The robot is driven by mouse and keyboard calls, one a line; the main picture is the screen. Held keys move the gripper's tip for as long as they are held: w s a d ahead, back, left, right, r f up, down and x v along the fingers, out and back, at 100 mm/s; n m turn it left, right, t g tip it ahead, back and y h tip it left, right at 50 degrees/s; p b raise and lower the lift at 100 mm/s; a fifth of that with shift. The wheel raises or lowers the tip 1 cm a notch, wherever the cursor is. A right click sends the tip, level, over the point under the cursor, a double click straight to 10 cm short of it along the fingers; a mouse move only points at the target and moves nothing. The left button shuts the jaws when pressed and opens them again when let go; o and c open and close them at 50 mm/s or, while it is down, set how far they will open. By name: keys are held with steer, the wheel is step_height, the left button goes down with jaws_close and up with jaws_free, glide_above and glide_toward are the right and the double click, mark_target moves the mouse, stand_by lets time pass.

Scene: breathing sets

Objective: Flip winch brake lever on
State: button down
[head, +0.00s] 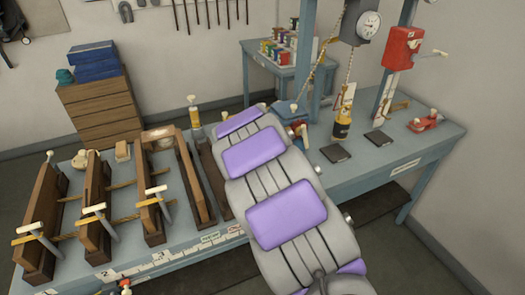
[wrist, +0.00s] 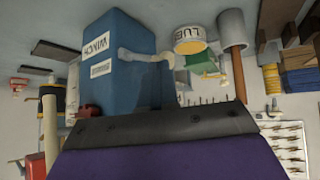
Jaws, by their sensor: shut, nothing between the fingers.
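The wrist view appears upside down. In it, a blue box (wrist: 118,52) carries a white label reading WINCH. A cream lever (wrist: 140,57) with a rounded knob projects from the box to the right. In the head view my arm reaches across the bench, and part of a blue thing (head: 285,108) shows just beyond its far end; I cannot tell if it is the same box. My gripper (wrist: 155,122) shows as a dark bolted edge below the box in the wrist view. It is shut and empty, and appears apart from the lever. Its tips are hidden in the head view.
A red box (head: 402,47) with a side handle is mounted on a post at the right. A red clamp-like device (head: 423,122) sits on the bench's right end. Wooden frames with clamps (head: 95,205) fill the left. A LUBE can (wrist: 190,43) is beside the lever.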

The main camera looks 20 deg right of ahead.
steer(key=shift+a+f, duration=0.55)
steer(key=shift+f, duration=0.3)
steer(key=shift+d, duration=0.1)
steer(key=shift+d+r, duration=0.2)
steer(key=shift+d, duration=0.5)
steer(key=shift+r, duration=0.1)
